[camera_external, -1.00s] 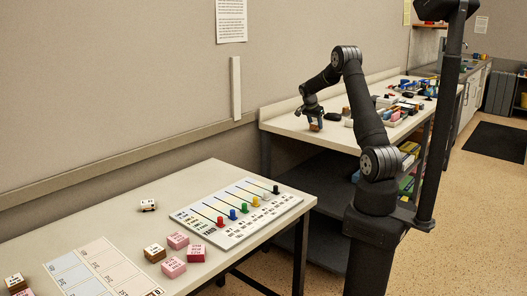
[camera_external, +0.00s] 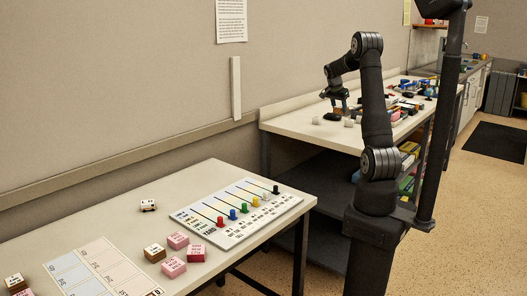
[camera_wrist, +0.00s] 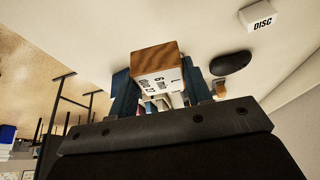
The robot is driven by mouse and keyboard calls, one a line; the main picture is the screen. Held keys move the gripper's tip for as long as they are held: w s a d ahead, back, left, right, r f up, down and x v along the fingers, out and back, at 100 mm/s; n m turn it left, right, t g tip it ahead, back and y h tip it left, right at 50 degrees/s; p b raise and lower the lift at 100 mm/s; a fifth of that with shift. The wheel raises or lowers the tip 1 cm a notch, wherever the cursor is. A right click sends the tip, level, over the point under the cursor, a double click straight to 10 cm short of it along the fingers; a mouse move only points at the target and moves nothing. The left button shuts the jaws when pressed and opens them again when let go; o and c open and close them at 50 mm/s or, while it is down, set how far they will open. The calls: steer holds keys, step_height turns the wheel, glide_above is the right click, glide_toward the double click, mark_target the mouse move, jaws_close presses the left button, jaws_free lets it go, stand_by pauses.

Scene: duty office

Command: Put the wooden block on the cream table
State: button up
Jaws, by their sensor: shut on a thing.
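The wooden block (camera_wrist: 158,68) shows in the wrist view with a brown wood-grain face and a white face with dark printing. My gripper (camera_wrist: 157,88) is shut on it, one finger at each side. In the external view my gripper (camera_external: 340,106) is above the far cream bench (camera_external: 290,121), over its near left part; the block cannot be made out there. A second cream-topped table (camera_external: 205,180) stands in the left foreground, apart from my gripper.
A dark rounded object (camera_external: 332,117) and small white blocks (camera_external: 349,122) lie below my gripper; several items crowd the bench's right. The foreground table holds a board with coloured pegs (camera_external: 237,212), a printed sheet (camera_external: 95,268) and pink blocks (camera_external: 178,240). Its back-left surface is largely clear.

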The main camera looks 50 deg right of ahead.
steer(key=w+a+f+n+t, duration=0.3)
steer(key=w+a+n, duration=0.4)
steer(key=w+a, duration=1.05)
steer(key=w+a+f+n+t+y, duration=0.1)
steer(key=w+a+n, duration=0.2)
steer(key=a, duration=0.8)
steer(key=w+a+f+n+y, duration=0.1)
steer(key=w+a+n+y, duration=0.15)
steer(key=a, duration=0.95)
steer(key=n+y, duration=0.4)
steer(key=n, duration=1.1)
glide_above(159, 233)
steer(key=s+d, duration=0.1)
steer(key=shift+g, duration=0.3)
step_height(159, 233, down, 12)
steer(key=shift+s+r, duration=0.1)
steer(key=shift+f, duration=2)
steer(key=shift+f, duration=0.1)
